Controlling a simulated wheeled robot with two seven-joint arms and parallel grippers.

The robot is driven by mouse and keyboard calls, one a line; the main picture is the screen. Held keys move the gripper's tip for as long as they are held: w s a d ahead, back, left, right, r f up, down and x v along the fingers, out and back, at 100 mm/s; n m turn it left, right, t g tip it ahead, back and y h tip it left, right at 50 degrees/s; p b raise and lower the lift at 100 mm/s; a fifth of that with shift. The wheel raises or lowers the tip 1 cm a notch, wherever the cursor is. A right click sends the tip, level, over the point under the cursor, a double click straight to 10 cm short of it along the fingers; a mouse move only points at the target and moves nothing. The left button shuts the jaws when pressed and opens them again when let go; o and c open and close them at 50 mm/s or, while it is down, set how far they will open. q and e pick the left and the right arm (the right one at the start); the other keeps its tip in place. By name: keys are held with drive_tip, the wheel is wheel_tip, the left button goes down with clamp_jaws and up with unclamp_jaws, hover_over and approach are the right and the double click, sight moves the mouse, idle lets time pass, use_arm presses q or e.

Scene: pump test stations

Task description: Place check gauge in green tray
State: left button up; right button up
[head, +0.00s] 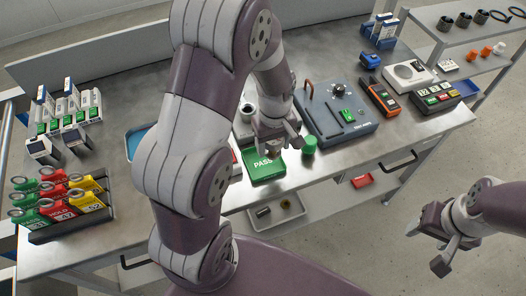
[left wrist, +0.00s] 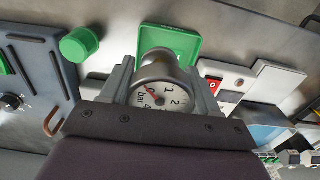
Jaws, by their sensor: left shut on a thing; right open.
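The check gauge (left wrist: 160,92), a round metal gauge with a white dial marked "bar", is between my left gripper's fingers in the left wrist view. My left gripper (head: 277,140) is shut on it and hangs above the green tray. The green tray (head: 263,168) carries the word PASS and lies on the bench below the gripper. It shows beyond the gauge in the left wrist view (left wrist: 182,42). In the head view the gauge is mostly hidden by my gripper. My right gripper (head: 442,246) is open and empty, off the bench's front edge at the right.
A green round cap (head: 309,146) stands just right of the tray. A grey test station (head: 330,122) is behind it. A blue tray (head: 134,142) is partly hidden by my left arm. A rack of coloured tags (head: 62,205) stands at the left.

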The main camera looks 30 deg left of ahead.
use_arm(q)
drive_tip(key=shift+w+a+f, duration=0.1)
drive_tip(key=shift+a+f, duration=0.4)
drive_tip(key=shift+f, duration=0.5)
drive_tip(key=shift+w+a+f, duration=0.1)
drive_tip(key=shift+a+f, duration=0.45)
drive_tip(key=shift+f, duration=0.4)
drive_tip(key=shift+w+a+f, duration=0.1)
drive_tip(key=shift+a+f, duration=0.4)
drive_tip(key=shift+f, duration=0.5)
drive_tip(key=shift+f, duration=0.1)
drive_tip(key=o, duration=1.3)
wheel_tip(320, 180, up, 12)
drive_tip(key=f, duration=0.1)
drive_tip(key=s+d+r+m+t, duration=0.1)
drive_tip(key=s+d+m, duration=0.4)
drive_tip(key=s+m, duration=0.4)
drive_tip(key=shift+d+r+m, duration=0.15)
drive_tip(key=shift+d+m, duration=0.1)
drive_tip(key=shift+m, duration=0.35)
